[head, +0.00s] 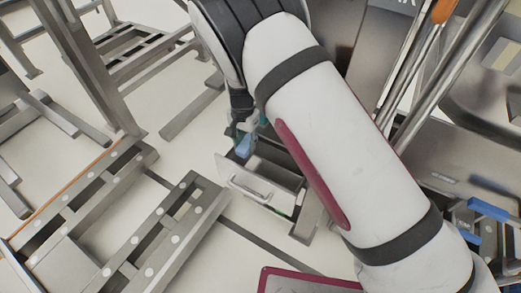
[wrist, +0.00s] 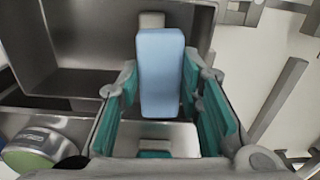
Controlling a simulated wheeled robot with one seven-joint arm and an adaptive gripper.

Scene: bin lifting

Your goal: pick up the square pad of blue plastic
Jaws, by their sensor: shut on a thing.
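The blue plastic pad (wrist: 161,72) is between the teal-lined fingers of my gripper (wrist: 160,92) in the wrist view. Its broad pale-blue face is toward the camera, and the gripper is shut on it. In the head view the pad (head: 244,146) shows as a small blue patch at the end of my arm, over an open metal bin (head: 250,189) with a handle. My arm hides part of the bin and most of the gripper there. In the wrist view the bin's grey metal interior (wrist: 75,45) lies behind the pad.
A round container with a green face (wrist: 35,150) is at the lower left of the wrist view. Metal frames (head: 165,235) stand on the pale floor left of the bin. Steel rails and machinery (head: 480,120) are to the right. Open floor (head: 180,150) lies left of the bin.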

